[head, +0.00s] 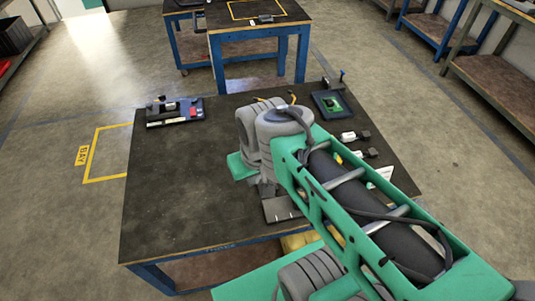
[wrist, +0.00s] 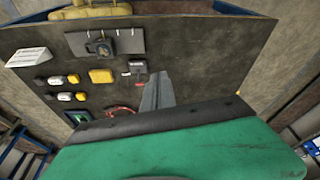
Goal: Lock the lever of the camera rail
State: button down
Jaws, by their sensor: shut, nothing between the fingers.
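In the wrist view, a grey rail plate (wrist: 130,40) lies on the dark tabletop near its far edge. A dark camera-like block (wrist: 100,46) sits on it. I cannot make out the lever at this size. My gripper (wrist: 157,82) shows as grey fingers, shut and empty, pointing over the table apart from the plate. In the head view, part of the grey plate (head: 281,208) shows at the table's front edge; my arm covers the area beside it and hides my gripper.
The table (head: 175,215) also holds a tool tray (head: 174,111) at the back left and a tray with a green board (head: 332,103) at the back right. Small yellow and white blocks (wrist: 66,96) lie near the plate. The table's left part is clear.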

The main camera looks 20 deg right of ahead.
jog(key=w+d+f+m+g+b, duration=0.1)
jog(key=w+d, duration=0.2)
jog(key=w, duration=0.6)
jog(key=w+d+f+g, duration=0.2)
jog(key=w+d, duration=0.1)
jog(key=w, duration=0.6)
jog(key=w+d+f, duration=0.3)
jog(key=w+f, duration=0.2)
jog(key=f, duration=0.2)
jog(key=w+d+f+m+g+b, duration=0.1)
jog(key=w+d+f, duration=0.3)
jog(key=f, duration=0.3)
jog(key=shift+w+m+g, duration=0.3)
jog(key=shift+w, duration=0.05)
